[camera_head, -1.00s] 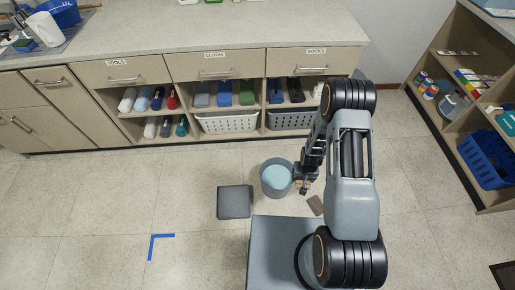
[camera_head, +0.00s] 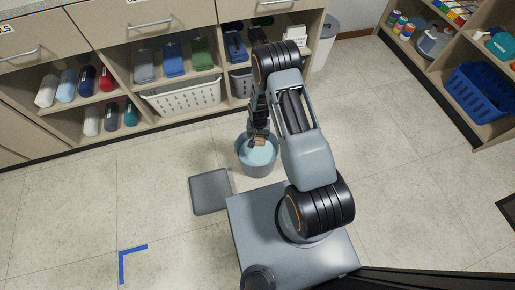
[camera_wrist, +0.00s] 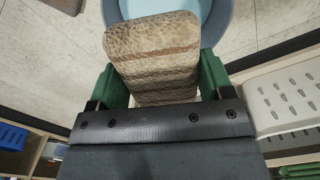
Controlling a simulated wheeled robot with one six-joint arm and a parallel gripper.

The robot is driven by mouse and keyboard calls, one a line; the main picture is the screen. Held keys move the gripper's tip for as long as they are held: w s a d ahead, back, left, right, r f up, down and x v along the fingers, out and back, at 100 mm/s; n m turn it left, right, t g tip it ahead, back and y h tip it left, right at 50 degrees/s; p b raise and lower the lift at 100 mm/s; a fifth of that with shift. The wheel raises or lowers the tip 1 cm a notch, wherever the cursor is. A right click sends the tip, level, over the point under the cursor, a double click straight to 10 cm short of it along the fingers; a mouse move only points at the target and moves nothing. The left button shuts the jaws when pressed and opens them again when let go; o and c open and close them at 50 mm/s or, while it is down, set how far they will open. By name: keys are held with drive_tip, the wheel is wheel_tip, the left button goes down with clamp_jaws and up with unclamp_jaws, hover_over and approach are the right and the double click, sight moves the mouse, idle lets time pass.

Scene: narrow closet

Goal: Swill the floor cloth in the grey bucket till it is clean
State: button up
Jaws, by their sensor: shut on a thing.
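The floor cloth (camera_wrist: 152,45) is a folded, brown-streaked pad. My gripper (camera_wrist: 153,85) is shut on it, with a green finger at each side. In the head view, the cloth (camera_head: 259,141) shows as a small brown patch at my gripper (camera_head: 259,136), over the far part of the grey bucket's opening. The grey bucket (camera_head: 257,172) stands upright on the floor and holds pale blue water (camera_head: 258,155). In the wrist view, the bucket's rim (camera_wrist: 225,22) curves behind the cloth's far end. I cannot tell whether the cloth touches the water.
A flat grey mat (camera_head: 211,192) lies left of the bucket, and blue corner tape (camera_head: 122,262) marks the floor. Behind the bucket are shelves with a white basket (camera_head: 182,97) and bottles. A blue crate (camera_head: 478,92) sits on the right shelf. The floor at right is open.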

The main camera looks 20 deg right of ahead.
wheel_tip(320, 180, down, 8)
drive_tip(key=w+m+b, duration=0.1)
drive_tip(key=w+b, duration=0.1)
drive_tip(key=b, duration=0.4)
drive_tip(key=shift+w+r+m, duration=0.15)
drive_tip(key=shift+m, duration=0.15)
wheel_tip(320, 180, down, 15)
drive_tip(key=b, duration=1)
idle(1.4)
drive_tip(key=shift+r+p, duration=2.05)
drive_tip(key=shift+r, duration=0.8)
